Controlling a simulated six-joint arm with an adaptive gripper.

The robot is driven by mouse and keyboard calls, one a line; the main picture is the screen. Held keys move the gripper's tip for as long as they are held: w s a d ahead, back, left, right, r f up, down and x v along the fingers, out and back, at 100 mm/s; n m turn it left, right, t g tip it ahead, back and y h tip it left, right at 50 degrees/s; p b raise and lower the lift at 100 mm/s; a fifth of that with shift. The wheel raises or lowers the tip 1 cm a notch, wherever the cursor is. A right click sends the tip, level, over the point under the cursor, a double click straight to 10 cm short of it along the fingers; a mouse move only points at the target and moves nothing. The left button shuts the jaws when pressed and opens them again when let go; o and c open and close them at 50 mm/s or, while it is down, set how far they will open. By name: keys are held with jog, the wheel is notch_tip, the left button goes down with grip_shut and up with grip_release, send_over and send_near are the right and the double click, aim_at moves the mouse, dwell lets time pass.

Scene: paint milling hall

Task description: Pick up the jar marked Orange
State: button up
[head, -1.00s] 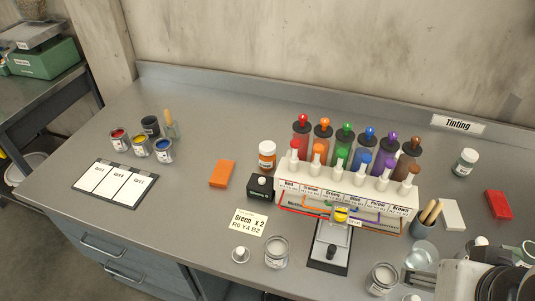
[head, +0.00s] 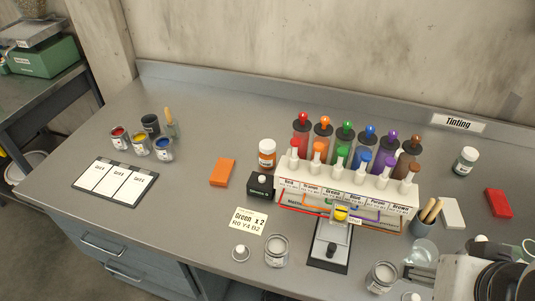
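A small jar with a white lid, orange contents and a pale label (head: 267,153) stands upright on the grey bench, left of the bottle rack. Its label is too small to read. The white rack (head: 345,189) holds colour-capped bottles, with name labels along its front, one reading Orange. Grey and black parts of my arm (head: 490,275) show at the bottom right corner. My gripper's fingers cannot be made out there, and nothing of mine is near the jar.
A black box (head: 261,187) stands close in front of the jar. An orange block (head: 222,172) lies to its left. A recipe card (head: 249,221), open glass jars (head: 277,250) and a scale (head: 330,244) are nearer the front. The bench behind the jar is clear.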

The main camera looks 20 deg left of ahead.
jog(key=w+a+r+m+t+y, duration=0.3)
jog(key=w+a+m, duration=0.5)
jog(key=w+a, duration=0.7)
jog(key=w+a+r+m+t+y, duration=0.2)
jog(key=w+a+r+m+t, duration=0.15)
jog(key=w+a+m, duration=0.85)
jog(key=m+t+h, duration=0.4)
jog(key=m+h, duration=0.1)
jog(key=m, duration=0.8)
send_over(253, 178)
jog(key=w, duration=0.5)
notch_tip(253, 178, down, 19)
jog(key=s+f+m, duration=0.1)
jog(key=f, duration=0.1)
jog(key=s+f+m+t+h, duration=0.1)
jog(key=s, duration=0.1)
jog(key=s+f+m+h, duration=0.1)
jog(key=f+m, duration=0.1)
jog(key=shift+s+a+f, duration=0.1)
jog(key=shift+s+f, duration=0.05)
jog(key=shift+f, duration=0.15)
jog(key=shift+s+f+m+t+h, duration=0.25)
jog(key=shift+s+f+m+h, duration=0.05)
jog(key=shift+h, duration=0.1)
